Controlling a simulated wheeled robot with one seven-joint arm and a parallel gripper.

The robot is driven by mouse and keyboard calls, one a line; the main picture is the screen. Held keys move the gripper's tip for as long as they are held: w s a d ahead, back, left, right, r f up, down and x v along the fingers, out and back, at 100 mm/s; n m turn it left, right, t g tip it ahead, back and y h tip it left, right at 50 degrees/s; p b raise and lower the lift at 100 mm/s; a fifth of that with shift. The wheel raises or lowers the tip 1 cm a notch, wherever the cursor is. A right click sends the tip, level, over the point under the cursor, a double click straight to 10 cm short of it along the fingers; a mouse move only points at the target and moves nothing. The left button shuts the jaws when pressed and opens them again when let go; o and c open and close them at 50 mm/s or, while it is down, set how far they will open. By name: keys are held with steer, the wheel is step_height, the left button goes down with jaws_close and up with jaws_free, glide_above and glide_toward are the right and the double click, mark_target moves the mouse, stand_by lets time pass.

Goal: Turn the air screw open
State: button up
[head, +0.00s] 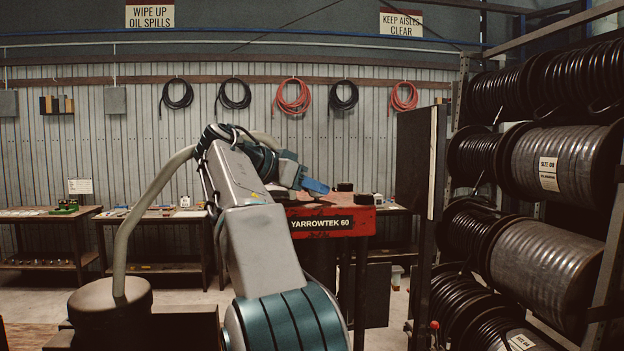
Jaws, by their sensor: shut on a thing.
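The red hose crimper (300,222), with a black plate marked YARROWTEK 60 (322,223), stands in the middle, partly behind my arm. Two dark caps or knobs (364,198) show on its top at the right; I cannot tell whether either is the air screw. My gripper (316,187) is at the end of my arm, tilted down to the right, with its blue tip at the top of the crimper. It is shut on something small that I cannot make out. No air screw can be clearly picked out.
A rack of hose reels (562,163) fills the right side, with a dark upright panel (412,160) between it and the crimper. Low workbenches (45,215) stand along the back wall. Coiled hoses (291,98) hang above them. Bare floor shows behind and left of my arm.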

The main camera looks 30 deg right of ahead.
mark_target(279, 193)
steer(key=shift+w+f+m+g+p, duration=0.1)
steer(key=shift+m+g+p, duration=0.2)
steer(key=shift+m+g, duration=0.35)
steer(key=o, duration=1)
steer(key=shift+v, duration=3.8)
